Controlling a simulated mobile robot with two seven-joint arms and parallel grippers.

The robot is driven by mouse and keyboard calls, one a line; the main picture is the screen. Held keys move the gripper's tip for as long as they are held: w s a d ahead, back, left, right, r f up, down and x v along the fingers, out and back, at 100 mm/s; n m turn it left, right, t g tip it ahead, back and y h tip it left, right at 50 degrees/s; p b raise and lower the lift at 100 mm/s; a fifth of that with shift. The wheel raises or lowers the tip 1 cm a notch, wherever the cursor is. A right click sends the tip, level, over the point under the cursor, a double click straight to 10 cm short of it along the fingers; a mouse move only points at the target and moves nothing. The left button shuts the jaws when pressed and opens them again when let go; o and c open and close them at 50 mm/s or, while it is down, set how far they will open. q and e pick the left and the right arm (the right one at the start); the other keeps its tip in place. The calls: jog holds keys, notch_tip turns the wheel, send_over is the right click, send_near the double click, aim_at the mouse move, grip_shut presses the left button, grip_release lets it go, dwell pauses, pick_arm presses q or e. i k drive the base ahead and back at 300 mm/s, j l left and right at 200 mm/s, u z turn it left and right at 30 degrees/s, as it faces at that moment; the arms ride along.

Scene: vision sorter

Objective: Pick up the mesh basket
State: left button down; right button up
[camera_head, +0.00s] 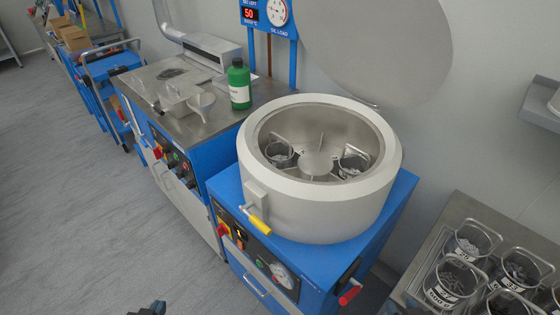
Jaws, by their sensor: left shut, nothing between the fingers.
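Two mesh baskets with wire handles sit inside the round drum (262,196) of the open machine, one on the left (279,160) and one on the right (352,170), on either side of a central hub (316,163). Both hold small grey pieces. Several more labelled baskets (442,292) with grey contents stand on a metal table at the lower right. I cannot tell which basket the task means. Only the dark tip of my left gripper (150,308) shows at the bottom edge, shut and empty, well away from all the baskets. My right gripper is not in view.
The drum's round lid (375,45) is raised behind it. A yellow-handled lever (257,222) and a red knob (349,294) stick out from the blue machine. A green bottle (239,84) stands on the steel bench (205,120). The grey floor at left is clear.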

aim_at(281, 155)
jog(key=z, duration=0.85)
jog(key=j+z, duration=0.65)
jog(key=j, duration=0.4)
jog(key=k+j, duration=0.1)
jog(key=j, duration=0.3)
